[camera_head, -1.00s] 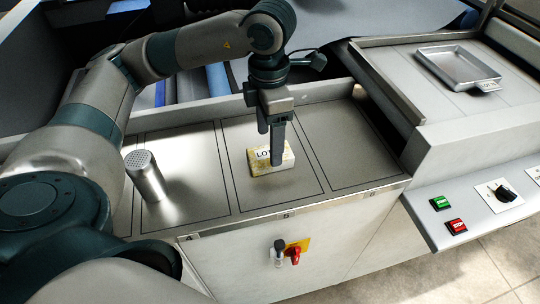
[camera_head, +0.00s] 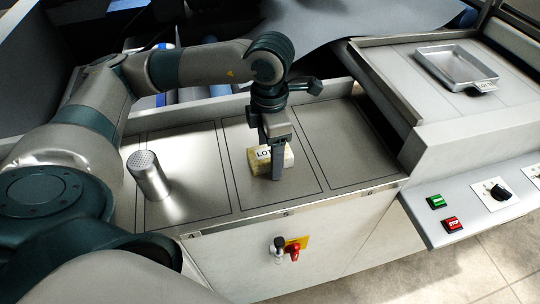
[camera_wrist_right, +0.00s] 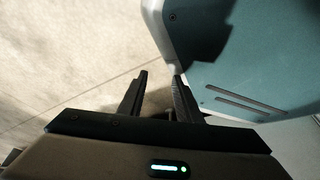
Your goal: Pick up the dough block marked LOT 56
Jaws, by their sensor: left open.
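The pale dough block (camera_head: 257,168) lies in the middle marked panel of the steel counter. Its label shows "LO"; the rest is hidden behind my left gripper. My left gripper (camera_head: 277,177) points down and is open. Its fingers are at the block's front side, overlapping it in the head view; I cannot tell whether they touch it. My right gripper (camera_wrist_right: 160,80) shows only in the right wrist view, with its fingers apart and nothing between them.
A metal shaker (camera_head: 149,176) stands in the left panel. The right panel (camera_head: 345,150) is bare. A metal tray (camera_head: 458,66) sits on the raised deck at right. Green and red buttons (camera_head: 452,224) and a red-handled switch (camera_head: 292,252) are on the fronts.

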